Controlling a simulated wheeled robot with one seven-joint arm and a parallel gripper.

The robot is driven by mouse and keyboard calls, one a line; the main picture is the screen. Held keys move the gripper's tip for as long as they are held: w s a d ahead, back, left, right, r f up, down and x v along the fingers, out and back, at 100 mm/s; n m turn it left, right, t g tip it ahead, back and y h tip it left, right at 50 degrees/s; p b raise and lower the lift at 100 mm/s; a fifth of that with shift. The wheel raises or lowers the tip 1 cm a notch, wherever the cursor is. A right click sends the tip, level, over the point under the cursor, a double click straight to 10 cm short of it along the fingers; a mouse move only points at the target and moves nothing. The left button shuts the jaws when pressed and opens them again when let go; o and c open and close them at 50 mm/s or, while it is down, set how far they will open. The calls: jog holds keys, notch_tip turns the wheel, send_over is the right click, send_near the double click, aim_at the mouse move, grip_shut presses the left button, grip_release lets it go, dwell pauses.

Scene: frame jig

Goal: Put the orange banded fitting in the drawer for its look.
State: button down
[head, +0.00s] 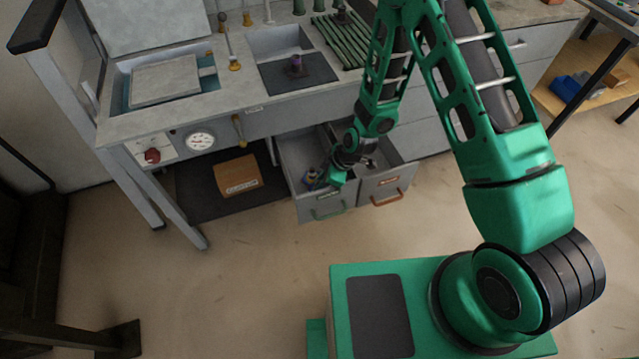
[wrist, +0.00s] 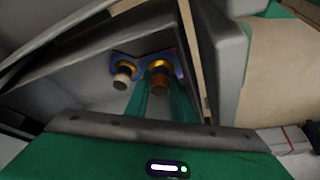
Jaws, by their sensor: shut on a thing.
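The orange banded fitting (wrist: 159,80) shows in the wrist view at the ends of my gripper's green fingers. My gripper (wrist: 158,92) is shut on it. It sits low inside an open grey drawer, beside a white banded fitting (wrist: 122,75) and against a blue piece (wrist: 142,64). In the head view, my gripper (head: 337,176) reaches into the left open drawer (head: 301,165), which has a green handle (head: 328,212). The right open drawer (head: 405,175) has an orange handle (head: 388,198). The held fitting cannot be made out clearly in the head view.
The drawers stand out below a grey bench with a sink (head: 280,42). A cardboard box (head: 237,175) lies on a dark mat to the left. A purple piece (head: 296,64) stands on a dark pad on the bench. The floor before the drawers is clear.

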jog(key=shift+s+f, duration=0.2)
jog(key=shift+f, duration=0.2)
jog(key=c, duration=1.8)
grip_release()
jog(key=shift+d, duration=0.1)
jog(key=shift+r, duration=0.15)
jog(key=shift+w+d+r, duration=0.1)
jog(key=shift+w+r, duration=0.15)
jog(key=shift+r, duration=0.15)
jog(key=v, duration=1.2)
jog(key=shift+s+r, duration=0.1)
